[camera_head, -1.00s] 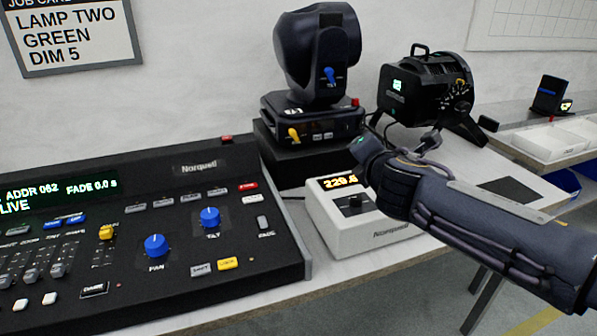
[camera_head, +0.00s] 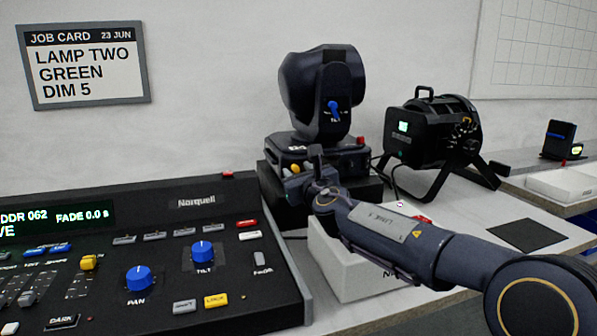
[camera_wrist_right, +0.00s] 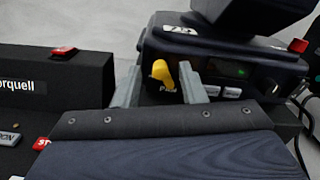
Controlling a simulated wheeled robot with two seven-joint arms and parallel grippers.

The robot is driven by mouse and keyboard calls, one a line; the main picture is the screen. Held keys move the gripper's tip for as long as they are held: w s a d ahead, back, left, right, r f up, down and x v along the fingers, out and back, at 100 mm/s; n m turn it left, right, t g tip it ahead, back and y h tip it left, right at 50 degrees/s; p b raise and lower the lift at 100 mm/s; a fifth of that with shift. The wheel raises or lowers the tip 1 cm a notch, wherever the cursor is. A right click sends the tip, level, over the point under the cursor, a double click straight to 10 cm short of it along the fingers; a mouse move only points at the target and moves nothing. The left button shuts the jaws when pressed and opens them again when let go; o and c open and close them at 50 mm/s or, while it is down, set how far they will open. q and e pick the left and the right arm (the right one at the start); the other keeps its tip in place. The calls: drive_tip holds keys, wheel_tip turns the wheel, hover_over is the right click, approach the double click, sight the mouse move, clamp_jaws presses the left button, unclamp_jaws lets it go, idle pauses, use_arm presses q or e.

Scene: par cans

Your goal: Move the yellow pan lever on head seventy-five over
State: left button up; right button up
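The black moving head (camera_head: 322,90) stands on its base behind the console, with a blue tilt lever (camera_head: 333,108) on its yoke. The yellow pan lever (camera_wrist_right: 163,74) is on the base front, above a "PAN" label, and leans to the upper left in the right wrist view. In the head view it is mostly hidden by my right gripper (camera_head: 303,176). In the wrist view that gripper (camera_wrist_right: 161,82) is open, one finger left of the lever and one right. The right finger is close to it; I cannot tell whether it touches. My left gripper is not in view.
The Norquell console (camera_head: 180,240) fills the left front. A white box (camera_head: 345,268) sits under my right forearm. A black lamp (camera_head: 432,135) stands to the right, and a red button (camera_wrist_right: 299,46) is on the base's right end. A dark mat (camera_head: 525,234) lies on the bench.

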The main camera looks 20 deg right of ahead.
drive_tip(key=shift+w, duration=0.3)
clamp_jaws()
